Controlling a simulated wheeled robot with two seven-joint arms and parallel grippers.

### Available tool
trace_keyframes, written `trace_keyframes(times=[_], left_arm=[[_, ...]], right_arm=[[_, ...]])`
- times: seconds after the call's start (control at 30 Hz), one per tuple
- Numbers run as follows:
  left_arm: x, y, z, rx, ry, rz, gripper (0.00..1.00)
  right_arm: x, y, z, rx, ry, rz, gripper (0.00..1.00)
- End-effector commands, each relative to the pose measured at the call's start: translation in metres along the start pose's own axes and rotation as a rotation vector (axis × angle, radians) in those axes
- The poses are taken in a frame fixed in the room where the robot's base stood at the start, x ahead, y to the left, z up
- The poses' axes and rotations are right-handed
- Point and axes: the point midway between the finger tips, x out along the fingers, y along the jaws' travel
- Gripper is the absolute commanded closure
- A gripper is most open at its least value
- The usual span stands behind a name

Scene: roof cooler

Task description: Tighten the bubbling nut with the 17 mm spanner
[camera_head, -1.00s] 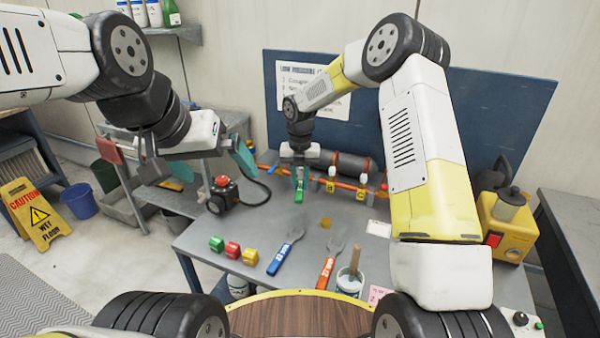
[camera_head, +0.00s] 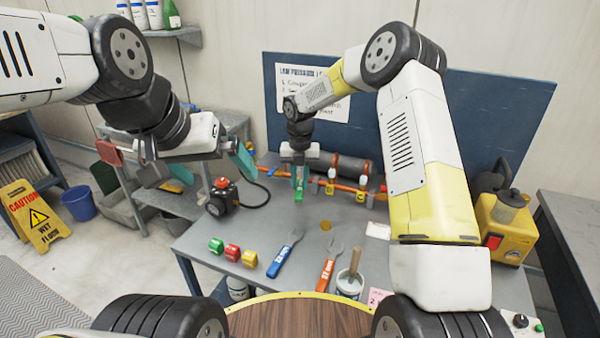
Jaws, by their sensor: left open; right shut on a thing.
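My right gripper (camera_head: 299,182) is shut on a green-handled thing (camera_head: 299,196), held upright at the left part of the pipe rig; its lower end and any size mark are too small to read. The orange pipe (camera_head: 345,187) carries several fittings with yellow letter tags, among them a tag B (camera_head: 330,189) and a tag C (camera_head: 370,200). I cannot make out bubbles at any nut. A blue-handled spanner (camera_head: 284,254) and an orange-handled spanner (camera_head: 328,270) lie on the bench.
A pot with a brush (camera_head: 350,280) is at front right; a yellow machine (camera_head: 505,225) stands farther right. The bench middle is mostly clear.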

Motion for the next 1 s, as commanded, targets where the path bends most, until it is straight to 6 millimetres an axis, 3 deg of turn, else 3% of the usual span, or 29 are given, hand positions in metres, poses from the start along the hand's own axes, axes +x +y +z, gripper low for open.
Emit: trace_keyframes(times=[1.0], left_arm=[[0.0, 0.0, 0.0, 0.0, 0.0, 0.0, 0.0]], right_arm=[[0.0001, 0.0001, 0.0078, 0.0, 0.0, 0.0, 1.0]])
